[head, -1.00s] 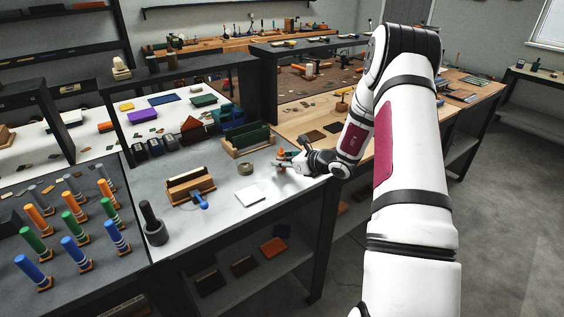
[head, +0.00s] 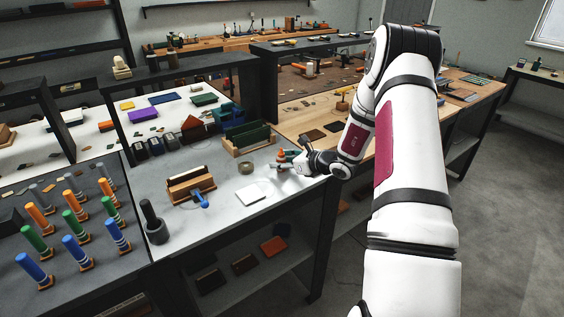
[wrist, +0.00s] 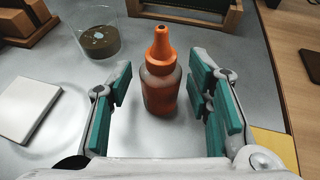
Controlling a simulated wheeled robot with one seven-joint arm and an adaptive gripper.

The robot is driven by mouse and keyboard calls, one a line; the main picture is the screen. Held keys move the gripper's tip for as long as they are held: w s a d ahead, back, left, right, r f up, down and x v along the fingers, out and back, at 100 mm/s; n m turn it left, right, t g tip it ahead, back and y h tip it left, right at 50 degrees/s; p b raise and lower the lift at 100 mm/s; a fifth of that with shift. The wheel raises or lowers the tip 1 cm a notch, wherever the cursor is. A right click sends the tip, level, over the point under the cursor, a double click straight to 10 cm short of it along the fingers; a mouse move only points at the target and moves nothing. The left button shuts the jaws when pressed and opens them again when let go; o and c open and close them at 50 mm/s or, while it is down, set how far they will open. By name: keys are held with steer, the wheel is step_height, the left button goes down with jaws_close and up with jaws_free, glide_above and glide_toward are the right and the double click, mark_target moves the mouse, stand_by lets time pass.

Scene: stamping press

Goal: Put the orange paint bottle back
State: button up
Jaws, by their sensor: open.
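The orange paint bottle (wrist: 160,85) stands upright on the grey table top, with an orange cone-shaped cap and a darker see-through body. In the wrist view it is between the two teal-padded fingers of my gripper (wrist: 162,98), with a gap on each side. My gripper is open and does not appear to touch the bottle. In the head view my gripper (head: 283,164) is at the right part of the grey table, and the bottle (head: 281,156) shows only as a small orange spot, partly hidden by the fingers.
A round clear container (wrist: 98,42) stands left of the bottle, and a white square pad (wrist: 25,108) lies nearer. A green-and-wood rack (head: 247,138) stands behind. A wooden block holder (head: 190,185) and dark cylinder (head: 153,220) are further left. The wooden bench (head: 320,115) adjoins on the right.

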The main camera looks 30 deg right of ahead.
steer(key=v, duration=1.1)
steer(key=shift+s, duration=0.1)
steer(key=s+a+r+n+g+y, duration=0.1)
steer(key=s+a+r+n+g, duration=0.2)
steer(key=a+r+n, duration=0.4)
steer(key=s+a+r+n+g+y, duration=0.1)
steer(key=s+a+r+n+g, duration=0.2)
steer(key=a, duration=0.7)
steer(key=s+a+r+n+g+y, duration=0.25)
steer(key=a+r+n, duration=0.25)
steer(key=a+n, duration=0.25)
steer(key=s+a+r+n+h, duration=0.1)
steer(key=s+r+n+h, duration=0.2)
steer(key=s+n, duration=0.4)
steer(key=s+a+r+n+h, duration=0.1)
steer(key=s+r+n+h, duration=0.1)
steer(key=s+n+h, duration=0.3)
steer(key=s+n, duration=0.3)
steer(key=s, duration=0.4)
steer(key=shift+s+a+r+h, duration=0.3)
steer(key=shift+a+r+h, duration=0.05)
steer(key=shift+r, duration=0.05)
